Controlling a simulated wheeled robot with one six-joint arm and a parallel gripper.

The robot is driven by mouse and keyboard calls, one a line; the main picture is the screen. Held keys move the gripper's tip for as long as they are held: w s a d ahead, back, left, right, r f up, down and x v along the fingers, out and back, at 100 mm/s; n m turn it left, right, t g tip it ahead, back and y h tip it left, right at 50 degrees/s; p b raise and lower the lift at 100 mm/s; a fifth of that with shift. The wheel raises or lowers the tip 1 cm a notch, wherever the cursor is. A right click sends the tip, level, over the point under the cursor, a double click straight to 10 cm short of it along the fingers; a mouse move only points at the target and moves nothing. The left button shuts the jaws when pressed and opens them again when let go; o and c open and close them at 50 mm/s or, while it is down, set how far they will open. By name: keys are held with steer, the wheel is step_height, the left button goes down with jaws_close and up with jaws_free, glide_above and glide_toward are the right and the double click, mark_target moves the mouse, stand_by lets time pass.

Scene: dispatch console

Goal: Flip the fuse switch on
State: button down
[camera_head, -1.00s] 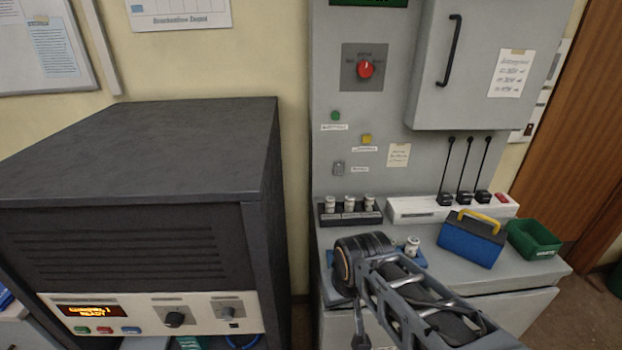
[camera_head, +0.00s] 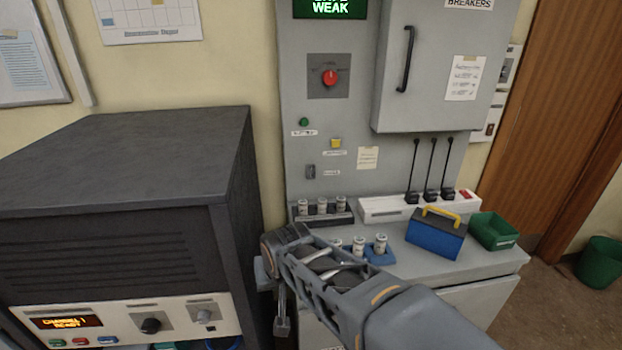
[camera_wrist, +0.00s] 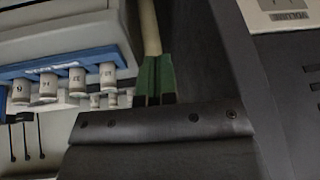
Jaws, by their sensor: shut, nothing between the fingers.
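The grey panel carries a small toggle switch (camera_head: 310,171) with a white label too small to read. I cannot tell from the labels whether this is the fuse switch. Above it are a yellow button (camera_head: 336,143), a green button (camera_head: 304,122) and a red rotary knob (camera_head: 330,77). My gripper (camera_wrist: 154,62) shows in the wrist view with its green fingers shut and empty. It is apart from the switch, by the gap between the panel bench and the dark console. My arm crosses the lower middle of the head view.
A blue fuse tray (camera_head: 379,258) sits at the bench front. A fuse rack (camera_head: 325,216), a blue box with yellow handle (camera_head: 436,238) and a green bin (camera_head: 493,231) stand behind. The breaker cabinet (camera_head: 435,70) juts out. The dark console (camera_head: 130,150) is at left.

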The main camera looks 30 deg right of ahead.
steer(key=w+d+r+m+t+h+p, duration=0.2)
steer(key=w+d+m+t, duration=0.1)
steer(key=w+d+m, duration=0.6)
steer(key=w+d+r+m+t+h+p, duration=0.2)
steer(key=w+d+m, duration=0.6)
steer(key=d, duration=0.6)
steer(key=r+m+t+h, duration=0.1)
steer(key=m, duration=0.1)
steer(key=shift+w+r+m+t, duration=0.2)
steer(key=shift+w+m+t, duration=0.15)
steer(key=shift+m+t, duration=0.05)
steer(key=p, duration=0.3)
glide_toward(311, 178)
steer(key=x, duration=0.5)
steer(key=shift+p+x, duration=0.3)
steer(key=shift+x, duration=0.65)
steer(key=shift+w+f, duration=0.1)
